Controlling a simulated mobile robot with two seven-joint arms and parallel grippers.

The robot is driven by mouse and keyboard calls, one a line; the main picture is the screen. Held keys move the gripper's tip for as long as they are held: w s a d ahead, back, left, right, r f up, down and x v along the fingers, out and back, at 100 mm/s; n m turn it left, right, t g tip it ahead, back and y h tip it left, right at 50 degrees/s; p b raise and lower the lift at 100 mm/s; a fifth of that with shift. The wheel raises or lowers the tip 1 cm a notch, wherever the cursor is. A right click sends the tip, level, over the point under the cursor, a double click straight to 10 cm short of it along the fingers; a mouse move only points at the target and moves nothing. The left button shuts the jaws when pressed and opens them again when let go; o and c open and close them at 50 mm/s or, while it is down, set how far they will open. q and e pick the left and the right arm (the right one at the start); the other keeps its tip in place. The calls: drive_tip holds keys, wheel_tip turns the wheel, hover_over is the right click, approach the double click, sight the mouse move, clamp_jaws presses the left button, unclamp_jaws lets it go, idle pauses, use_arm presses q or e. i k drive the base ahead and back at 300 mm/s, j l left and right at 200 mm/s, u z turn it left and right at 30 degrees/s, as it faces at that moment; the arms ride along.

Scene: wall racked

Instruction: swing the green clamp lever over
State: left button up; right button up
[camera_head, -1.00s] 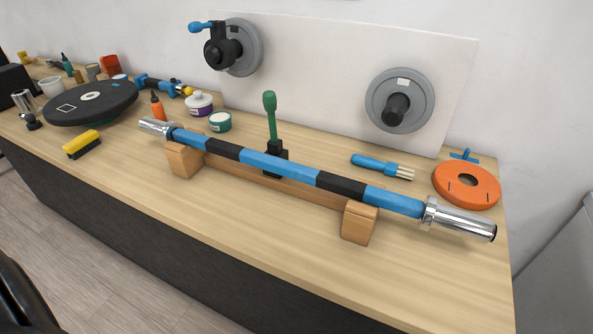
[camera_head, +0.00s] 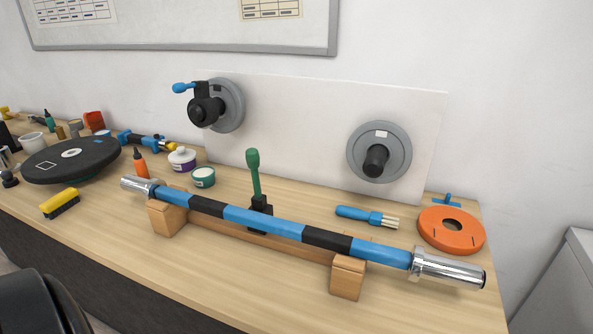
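The green clamp lever (camera_head: 254,172) stands upright on a black clamp base (camera_head: 261,213) on the bench, behind the middle of a blue and black bar (camera_head: 263,222). The bar lies across two wooden cradle blocks (camera_head: 347,277) and has shiny metal ends. The bar hides part of the clamp base, so I cannot tell how the clamp meets the bar. Neither of my grippers shows in the view. A dark rounded shape at the bottom left may be part of my body.
The wooden bench (camera_head: 236,285) is clear in front of the bar. An orange disc (camera_head: 451,241) and a blue-handled brush (camera_head: 366,216) lie at right. Two grey discs (camera_head: 378,138) are on the white panel behind. A black plate (camera_head: 100,155), small tubs and a yellow brush (camera_head: 59,200) are at left.

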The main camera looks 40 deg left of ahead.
sight(252, 156)
drive_tip(key=k+j+z, duration=0.1)
drive_tip(key=j+z, duration=0.2)
drive_tip(key=j, duration=0.15)
drive_tip(key=k+j+z, duration=0.15)
drive_tip(key=j+z, duration=0.15)
drive_tip(key=k+j+z, duration=0.3)
drive_tip(key=j, duration=0.2)
drive_tip(key=k+j+z, duration=0.1)
drive_tip(key=j+z, duration=0.15)
drive_tip(key=k+j+z, duration=0.3)
drive_tip(key=k+j, duration=1.95)
drive_tip(key=j+u, duration=0.1)
drive_tip(key=u, duration=0.4)
drive_tip(key=i+l+u, duration=0.2)
drive_tip(key=l, duration=0.15)
drive_tip(key=i+l+u, duration=0.15)
drive_tip(key=l, duration=0.2)
drive_tip(key=i+l+u, duration=0.2)
drive_tip(key=l, duration=0.15)
drive_tip(key=l+u, duration=0.15)
drive_tip(key=l, duration=0.2)
drive_tip(key=i+l+u, duration=0.2)
drive_tip(key=l, duration=0.25)
drive_tip(key=k, duration=0.05)
